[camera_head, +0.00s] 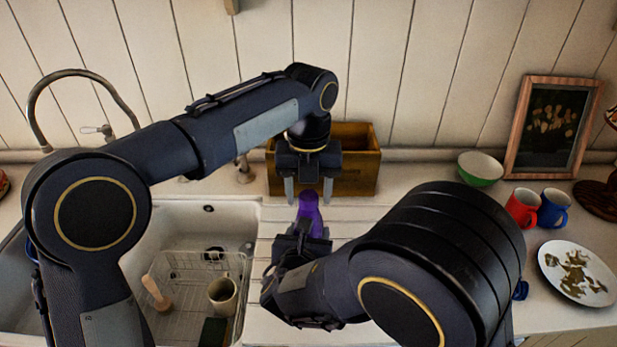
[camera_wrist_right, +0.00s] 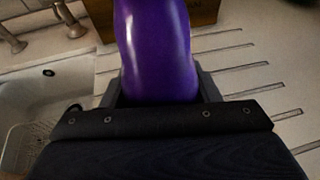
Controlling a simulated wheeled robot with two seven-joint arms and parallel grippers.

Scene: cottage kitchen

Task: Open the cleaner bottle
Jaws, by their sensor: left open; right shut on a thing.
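The cleaner bottle is purple (camera_head: 311,213) and stands out between my two grippers in the head view. It also fills the upper middle of the right wrist view (camera_wrist_right: 157,50), where its top is cut off by the frame. My right gripper (camera_head: 306,232) is shut on the bottle's body, with a finger on each side. My left gripper (camera_head: 308,193) points down from above, open, with its fingers apart on either side of the bottle's top end. I cannot tell whether they touch it. The cap is not clearly visible.
A wooden box (camera_head: 358,168) stands behind the bottle. The sink (camera_head: 190,218) with a wire rack and a mug (camera_head: 223,294) is at left. A green bowl (camera_head: 480,168), red mug (camera_head: 522,207), blue mug (camera_head: 554,208), plate (camera_head: 552,262) and picture frame (camera_head: 514,140) are at right.

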